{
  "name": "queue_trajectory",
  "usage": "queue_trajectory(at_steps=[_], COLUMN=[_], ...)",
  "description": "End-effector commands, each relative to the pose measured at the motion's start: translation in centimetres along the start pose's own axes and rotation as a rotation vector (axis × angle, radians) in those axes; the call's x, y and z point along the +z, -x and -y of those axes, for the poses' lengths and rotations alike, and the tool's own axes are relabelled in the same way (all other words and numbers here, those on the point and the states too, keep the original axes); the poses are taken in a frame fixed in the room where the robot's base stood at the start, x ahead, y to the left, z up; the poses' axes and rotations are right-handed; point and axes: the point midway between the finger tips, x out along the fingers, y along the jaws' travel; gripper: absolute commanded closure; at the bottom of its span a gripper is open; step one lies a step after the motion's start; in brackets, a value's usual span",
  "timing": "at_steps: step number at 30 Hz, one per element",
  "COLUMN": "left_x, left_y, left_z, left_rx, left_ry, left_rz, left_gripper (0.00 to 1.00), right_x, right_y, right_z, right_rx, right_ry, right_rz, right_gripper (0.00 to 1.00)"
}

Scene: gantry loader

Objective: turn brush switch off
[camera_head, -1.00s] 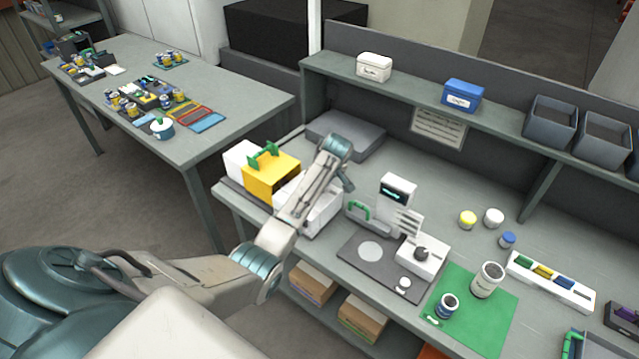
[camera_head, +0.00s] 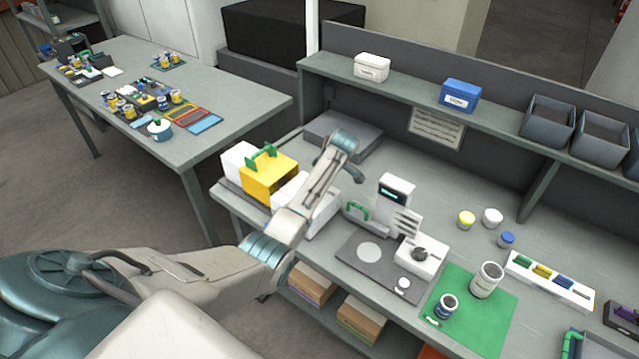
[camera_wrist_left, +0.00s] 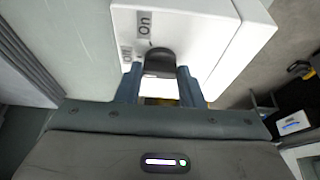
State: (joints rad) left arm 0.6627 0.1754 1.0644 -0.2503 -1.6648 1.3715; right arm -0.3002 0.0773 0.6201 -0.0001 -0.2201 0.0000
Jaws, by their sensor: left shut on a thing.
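The brush switch, a dark knob (camera_wrist_left: 158,60), stands on a white housing (camera_wrist_left: 205,40) in the left wrist view. An "On" label is on the housing beyond the knob, and a smaller label, hard to read, is to its left. My left gripper (camera_wrist_left: 160,74) has one finger on each side of the knob and is shut on it. In the head view my left arm reaches over the white machine with a yellow section (camera_head: 262,182). The knob and the fingertips are hidden there. My right gripper is not in view.
Right of the arm are a display unit (camera_head: 394,197), a small white box with a dark knob (camera_head: 430,250) and a green mat (camera_head: 500,322) with jars. A shelf with bins (camera_head: 550,122) runs behind. A side table (camera_head: 235,100) stands at the left.

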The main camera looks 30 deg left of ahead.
Motion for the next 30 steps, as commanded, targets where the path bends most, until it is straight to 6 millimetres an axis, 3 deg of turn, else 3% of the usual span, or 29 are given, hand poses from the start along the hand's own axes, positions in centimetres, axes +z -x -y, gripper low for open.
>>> queue_trajectory(at_steps=[4,5,8,20,30], left_x=[0.0,0.0,0.0,0.1,0.2], left_y=[0.1,0.1,0.1,0.7,7.0], left_z=[-0.1,-0.1,-0.1,-0.1,-0.2], left_rx=[0.002,0.002,0.002,0.004,0.007], left_ry=[0.002,0.002,0.001,0.001,0.001], left_rz=[0.000,0.000,0.000,0.000,0.001], left_gripper=[0.88,0.64,0.44,0.44,0.44], right_x=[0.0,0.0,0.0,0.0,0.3], right_y=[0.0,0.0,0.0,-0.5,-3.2], right_z=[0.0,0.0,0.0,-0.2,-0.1], right_rx=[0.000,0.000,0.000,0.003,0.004], right_ry=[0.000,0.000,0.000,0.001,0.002], right_rz=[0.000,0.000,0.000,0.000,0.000], right_gripper=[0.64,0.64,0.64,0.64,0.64])
